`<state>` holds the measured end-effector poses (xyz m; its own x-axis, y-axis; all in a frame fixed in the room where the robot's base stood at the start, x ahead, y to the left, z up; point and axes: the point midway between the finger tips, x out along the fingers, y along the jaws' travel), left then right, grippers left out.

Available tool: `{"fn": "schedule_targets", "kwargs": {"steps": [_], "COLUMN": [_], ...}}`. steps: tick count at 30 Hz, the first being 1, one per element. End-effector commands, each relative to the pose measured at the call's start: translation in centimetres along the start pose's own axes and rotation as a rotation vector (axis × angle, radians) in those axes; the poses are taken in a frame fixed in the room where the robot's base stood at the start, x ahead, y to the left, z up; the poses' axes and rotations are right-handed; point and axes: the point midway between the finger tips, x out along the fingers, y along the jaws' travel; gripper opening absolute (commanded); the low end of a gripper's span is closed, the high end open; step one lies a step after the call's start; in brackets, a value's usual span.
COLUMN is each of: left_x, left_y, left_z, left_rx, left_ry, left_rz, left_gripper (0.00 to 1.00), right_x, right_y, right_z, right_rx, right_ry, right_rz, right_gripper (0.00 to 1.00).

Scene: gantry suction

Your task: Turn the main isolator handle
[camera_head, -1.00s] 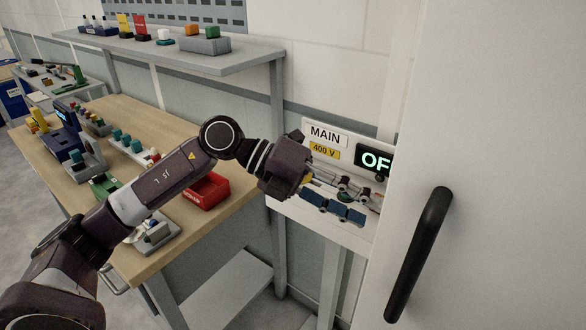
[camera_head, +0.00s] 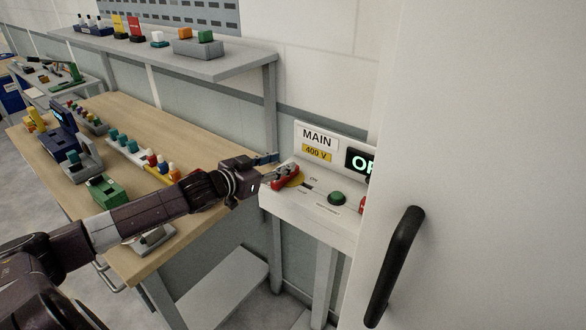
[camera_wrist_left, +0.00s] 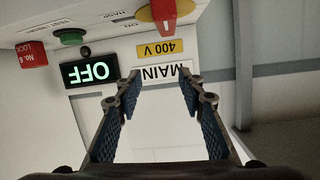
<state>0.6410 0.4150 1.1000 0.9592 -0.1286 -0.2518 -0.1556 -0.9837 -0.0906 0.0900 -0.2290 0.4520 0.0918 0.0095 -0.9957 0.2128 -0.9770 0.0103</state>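The main isolator handle (camera_head: 287,181) is a red bar on a yellow round plate, at the left of a white panel (camera_head: 315,206) marked MAIN 400 V. In the left wrist view, upside down, the red handle (camera_wrist_left: 163,12) shows at the top edge, partly cut off. A display (camera_wrist_left: 89,71) there reads OFF. My left gripper (camera_head: 281,164) is at the panel's left end, close to the handle and partly over it in the head view. Its fingers (camera_wrist_left: 158,78) are apart with nothing between them. Contact with the handle cannot be told. My right gripper is out of view.
A green button (camera_head: 337,197) and a red lock piece (camera_wrist_left: 31,55) are on the panel. A white door with a black handle (camera_head: 395,266) fills the right. A wooden bench (camera_head: 130,262) with several fixtures lies left, under a grey shelf (camera_head: 190,72).

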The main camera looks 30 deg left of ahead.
Motion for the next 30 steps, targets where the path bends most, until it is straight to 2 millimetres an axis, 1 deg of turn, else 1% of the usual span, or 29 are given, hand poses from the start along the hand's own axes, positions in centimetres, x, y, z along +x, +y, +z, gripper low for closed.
{"fn": "schedule_targets", "kwargs": {"steps": [1, 3, 6, 11, 16, 24, 30], "left_x": [-0.3, -0.6, -0.7, 0.1, 1.8, 5.0, 6.5], "left_y": [-0.6, -1.2, -1.5, -1.6, -1.6, -1.7, -1.7], "left_z": [1.8, 3.5, 4.5, 4.6, 4.6, 5.1, 5.4], "left_rx": [-0.043, -0.086, -0.112, -0.117, -0.116, -0.115, -0.113], "left_ry": [-0.057, -0.109, -0.142, -0.142, -0.139, -0.14, -0.139], "left_rz": [-0.018, -0.035, -0.046, -0.048, -0.047, -0.046, -0.045], "left_gripper": [0.36, 0.36, 0.36, 0.36, 0.36, 0.36, 0.36], "right_x": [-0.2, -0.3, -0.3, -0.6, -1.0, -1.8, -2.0], "right_y": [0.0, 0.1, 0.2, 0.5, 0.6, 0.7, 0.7], "right_z": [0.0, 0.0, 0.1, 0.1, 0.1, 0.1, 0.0], "right_rx": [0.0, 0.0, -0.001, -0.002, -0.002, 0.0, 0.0], "right_ry": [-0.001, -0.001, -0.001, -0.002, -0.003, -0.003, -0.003], "right_rz": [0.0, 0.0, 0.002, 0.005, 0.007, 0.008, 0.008], "right_gripper": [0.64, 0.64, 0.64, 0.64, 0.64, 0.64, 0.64]}}
